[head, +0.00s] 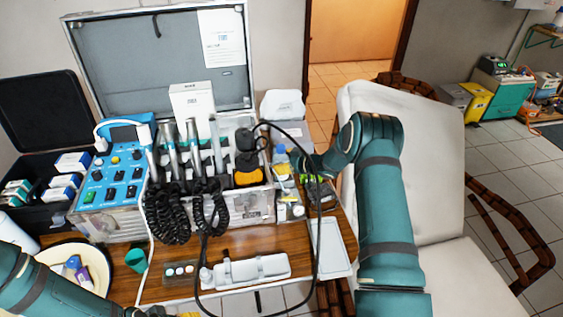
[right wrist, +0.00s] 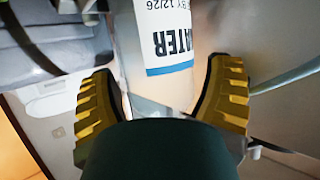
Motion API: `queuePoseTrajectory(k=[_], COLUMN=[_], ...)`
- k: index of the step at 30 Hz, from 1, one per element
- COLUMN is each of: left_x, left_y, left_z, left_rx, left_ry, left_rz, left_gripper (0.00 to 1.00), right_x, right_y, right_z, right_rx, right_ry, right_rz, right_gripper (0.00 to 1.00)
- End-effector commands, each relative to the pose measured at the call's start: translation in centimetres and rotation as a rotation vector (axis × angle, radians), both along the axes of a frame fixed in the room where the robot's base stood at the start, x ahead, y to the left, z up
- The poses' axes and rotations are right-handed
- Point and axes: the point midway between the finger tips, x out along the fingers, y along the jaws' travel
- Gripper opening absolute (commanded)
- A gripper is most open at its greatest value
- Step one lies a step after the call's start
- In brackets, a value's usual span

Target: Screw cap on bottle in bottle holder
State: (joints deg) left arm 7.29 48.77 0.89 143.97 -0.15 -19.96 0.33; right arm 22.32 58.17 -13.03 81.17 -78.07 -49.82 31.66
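A clear bottle with a blue top (head: 281,153) stands at the right end of the equipment case. My right gripper (head: 303,172) is beside it, partly hidden by my arm. In the right wrist view, a bottle labelled "WATER" (right wrist: 165,50) lies between the spread yellow fingers of my right gripper (right wrist: 160,95). I see no clear grip on it; the palm hides the near part. My left arm comes in at the lower left, and its gripper is mostly cut off at the bottom edge. I cannot clearly make out a loose cap or the bottle holder.
The open equipment case (head: 240,208) holds handpieces with coiled black cords. A black cable (head: 318,220) loops before it. A white tray (head: 330,246), a white holder (head: 245,271) and a small dark rack (head: 180,271) lie on the wooden table (head: 235,241). A white chair (head: 440,160) stands right.

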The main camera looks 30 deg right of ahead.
Motion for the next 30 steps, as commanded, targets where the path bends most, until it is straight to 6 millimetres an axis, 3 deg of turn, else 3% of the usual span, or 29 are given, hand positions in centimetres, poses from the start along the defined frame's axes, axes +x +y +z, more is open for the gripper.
queuePoseTrajectory(k=[14,30], left_x=[0.0,0.4], left_y=[0.0,0.1], left_z=[0.5,1.7], left_rx=[0.0,0.002], left_ry=[0.001,-0.009], left_rz=[0.0,0.008], left_gripper=[0.55,0.55], right_x=[-0.3,-8.2], right_y=[-0.2,-4.9], right_z=[0.7,4.4], right_rx=[0.0,0.0], right_ry=[0.0,0.0], right_rz=[-0.001,-0.002], right_gripper=[0.94,0.94])
